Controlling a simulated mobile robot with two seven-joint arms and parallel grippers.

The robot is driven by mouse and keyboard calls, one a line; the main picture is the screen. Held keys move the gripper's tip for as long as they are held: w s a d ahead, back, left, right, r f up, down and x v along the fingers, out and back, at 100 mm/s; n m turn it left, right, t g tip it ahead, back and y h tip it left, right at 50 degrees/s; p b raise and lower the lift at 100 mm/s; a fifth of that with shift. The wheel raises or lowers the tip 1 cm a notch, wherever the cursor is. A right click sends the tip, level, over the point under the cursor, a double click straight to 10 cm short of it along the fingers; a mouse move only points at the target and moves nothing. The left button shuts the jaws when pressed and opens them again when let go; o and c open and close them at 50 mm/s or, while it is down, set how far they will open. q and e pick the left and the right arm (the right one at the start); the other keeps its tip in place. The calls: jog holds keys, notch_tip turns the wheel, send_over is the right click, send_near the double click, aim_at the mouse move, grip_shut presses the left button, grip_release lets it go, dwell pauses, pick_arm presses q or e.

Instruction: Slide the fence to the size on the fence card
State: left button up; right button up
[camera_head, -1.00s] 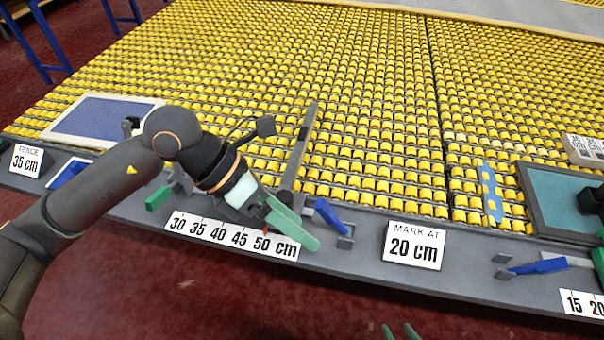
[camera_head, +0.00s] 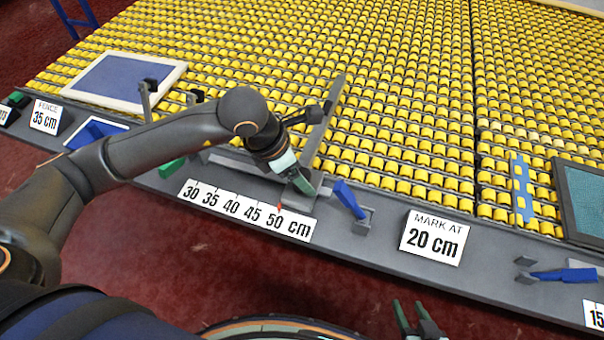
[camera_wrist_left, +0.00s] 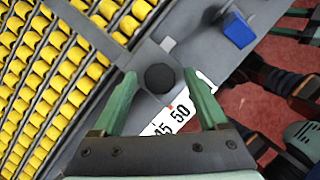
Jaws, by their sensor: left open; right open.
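The fence (camera_head: 327,125) is a grey bar lying across the yellow rollers, its foot at the table's front rail. The scale (camera_head: 247,210) on the rail's front reads 30 to 50 cm, and a small red pointer (camera_head: 279,207) stands by the 50. The fence card (camera_head: 45,116) at the left reads 35 cm. My left gripper (camera_head: 303,184) is open at the fence's foot. In the left wrist view its fingers stand either side of a round black knob (camera_wrist_left: 160,78); contact cannot be told. My right gripper (camera_head: 409,305) is open and empty, low in front of the table.
A "MARK AT 20 cm" card (camera_head: 434,237) stands further right. A white-framed blue panel (camera_head: 122,82) lies at the back left.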

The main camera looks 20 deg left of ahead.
pick_arm(q)
jog(key=shift+x, duration=0.8)
jog(key=shift+c, duration=0.4)
grip_shut()
dwell(0.5)
